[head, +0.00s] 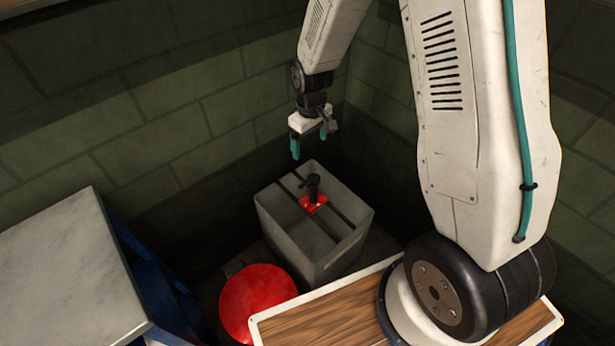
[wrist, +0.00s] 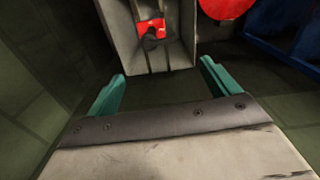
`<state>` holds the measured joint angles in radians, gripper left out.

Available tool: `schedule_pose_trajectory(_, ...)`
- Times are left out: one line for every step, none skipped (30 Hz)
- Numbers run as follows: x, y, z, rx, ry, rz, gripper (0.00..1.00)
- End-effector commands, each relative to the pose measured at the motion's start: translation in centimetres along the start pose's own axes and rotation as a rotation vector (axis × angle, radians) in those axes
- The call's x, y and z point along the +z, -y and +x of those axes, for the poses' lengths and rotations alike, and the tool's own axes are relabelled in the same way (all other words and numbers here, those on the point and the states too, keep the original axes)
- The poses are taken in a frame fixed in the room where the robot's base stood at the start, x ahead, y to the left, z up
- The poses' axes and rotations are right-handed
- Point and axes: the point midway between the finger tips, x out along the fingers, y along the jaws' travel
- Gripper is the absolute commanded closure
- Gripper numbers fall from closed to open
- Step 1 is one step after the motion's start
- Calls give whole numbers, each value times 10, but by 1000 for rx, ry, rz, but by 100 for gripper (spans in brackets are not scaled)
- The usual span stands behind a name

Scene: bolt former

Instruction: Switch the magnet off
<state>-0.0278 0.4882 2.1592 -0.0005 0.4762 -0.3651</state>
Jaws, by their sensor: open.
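In the wrist view the red plate (wrist: 152,26) and black handle (wrist: 151,40) show at the top, beyond my fingertips. My gripper (head: 309,146) is open and empty, above and behind the box, apart from the handle. Its teal fingers (wrist: 163,75) are spread wide. Which way the switch is set I cannot tell.
A round red object (head: 256,298) lies beside the box at its front left. A grey-topped table (head: 65,275) with a blue frame stands at the left. Green brick walls (head: 150,140) close in behind the box and my arm.

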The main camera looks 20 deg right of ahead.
Motion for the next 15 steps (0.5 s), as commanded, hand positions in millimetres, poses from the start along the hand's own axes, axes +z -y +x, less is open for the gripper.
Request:
schedule_pose_trajectory(-3, 0, 24, -5, 12, -14, 13)
schedule_pose_trajectory(-5, -1, 35, -5, 12, -24, 13)
schedule_pose_trajectory(-6, -1, 49, -6, 15, -34, 13)
schedule_pose_trajectory(-8, -1, 57, -6, 15, -40, 13)
schedule_pose_trajectory(-9, -1, 65, -7, 16, -46, 13)
schedule_pose_trajectory(-10, -1, 73, -7, 16, -53, 13)
schedule_pose_trajectory(-10, -1, 78, -7, 16, -57, 13)
schedule_pose_trajectory(-10, -1, 82, -7, 17, -61, 13)
schedule_pose_trajectory(-11, -1, 87, -8, 18, -64, 13)
schedule_pose_trajectory(-11, -1, 90, -8, 18, -65, 13)
schedule_pose_trajectory(-11, -1, 93, -8, 17, -66, 13)
schedule_pose_trajectory(-11, -1, 98, -8, 17, -67, 13)
schedule_pose_trajectory(-11, -1, 102, -8, 18, -67, 13)
schedule_pose_trajectory(-11, -1, 105, -8, 19, -67, 13)
schedule_pose_trajectory(-11, -1, 111, -8, 18, -67, 13)
